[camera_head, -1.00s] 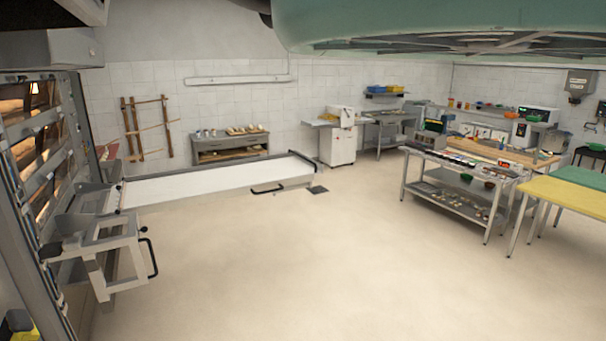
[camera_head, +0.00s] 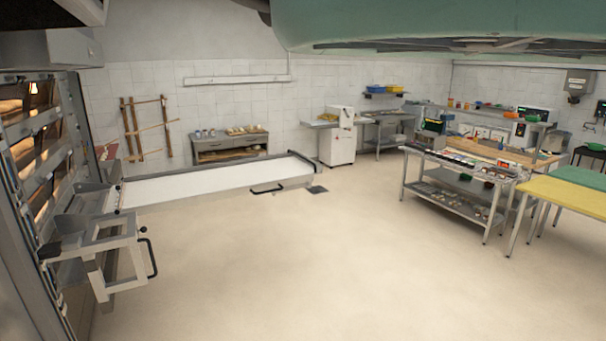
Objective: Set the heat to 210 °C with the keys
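The deck oven (camera_head: 38,150) stands at the left edge of the head view, seen at a steep angle, with lit decks behind glass doors. I cannot make out its heat keys or any temperature reading from here. Devices with small lit displays stand at the right: one on the work table (camera_head: 433,126) and one on the back shelf (camera_head: 533,113). Their digits are too small to read, and I cannot tell what they control. My gripper is not in this view.
A long white loader (camera_head: 215,182) with a black handle reaches out from the oven. A metal frame with a handle (camera_head: 105,245) juts out at lower left. A steel table (camera_head: 450,165) and a yellow-topped table (camera_head: 565,195) stand at right. The middle floor is clear.

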